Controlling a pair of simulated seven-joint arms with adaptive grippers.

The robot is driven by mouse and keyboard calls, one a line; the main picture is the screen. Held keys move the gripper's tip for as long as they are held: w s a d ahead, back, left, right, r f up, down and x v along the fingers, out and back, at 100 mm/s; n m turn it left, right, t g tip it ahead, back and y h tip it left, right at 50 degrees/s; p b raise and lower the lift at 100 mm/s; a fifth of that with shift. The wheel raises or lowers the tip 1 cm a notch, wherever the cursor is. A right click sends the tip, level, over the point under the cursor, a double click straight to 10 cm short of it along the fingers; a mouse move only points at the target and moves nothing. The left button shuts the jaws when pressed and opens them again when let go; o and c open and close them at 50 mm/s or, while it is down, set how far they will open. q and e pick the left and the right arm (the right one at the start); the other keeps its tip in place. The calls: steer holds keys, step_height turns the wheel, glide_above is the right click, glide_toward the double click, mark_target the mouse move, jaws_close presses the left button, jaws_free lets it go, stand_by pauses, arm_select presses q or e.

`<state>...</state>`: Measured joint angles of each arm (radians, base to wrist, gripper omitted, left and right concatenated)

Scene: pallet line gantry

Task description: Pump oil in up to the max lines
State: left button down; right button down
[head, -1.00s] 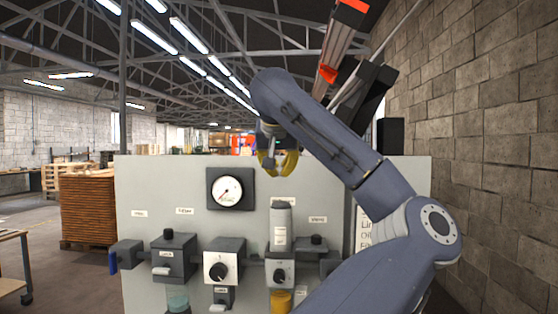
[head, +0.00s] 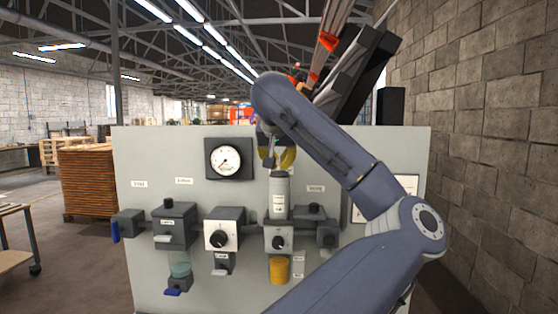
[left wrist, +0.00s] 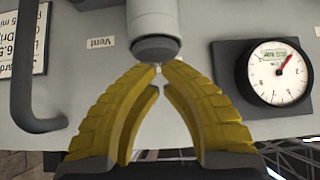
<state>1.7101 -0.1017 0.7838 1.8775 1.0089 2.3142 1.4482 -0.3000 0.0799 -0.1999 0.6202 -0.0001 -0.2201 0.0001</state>
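A grey panel (head: 150,235) carries a row of grey units. A pale upright bottle (head: 279,185) with a label stands on the unit right of centre, above an amber bowl (head: 279,270). A teal bowl (head: 180,270) hangs under the left unit. No max lines are legible. My left gripper (head: 273,163), with yellow fingers, is just above the bottle. In the left wrist view the bottle (left wrist: 153,16) has a dark cap (left wrist: 156,48). The gripper's tips (left wrist: 160,66) are together at a tiny pale nub below the cap; I cannot tell whether they grip it. My right gripper is out of view.
A round gauge (head: 226,159) is left of the bottle. Knobs (head: 219,239) and a blue-handled valve (head: 117,230) project from the panel. A block wall (head: 480,150) stands close on the right.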

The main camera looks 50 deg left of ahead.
arm_select(q)
steer(key=shift+f, duration=0.9)
steer(key=shift+r, duration=0.35)
step_height(320, 180, up, 4)
steer(key=shift+s+d, duration=0.1)
steer(key=shift+d, duration=0.05)
steer(key=v, duration=0.9)
steer(key=shift+s+d, duration=0.1)
stand_by(0.6)
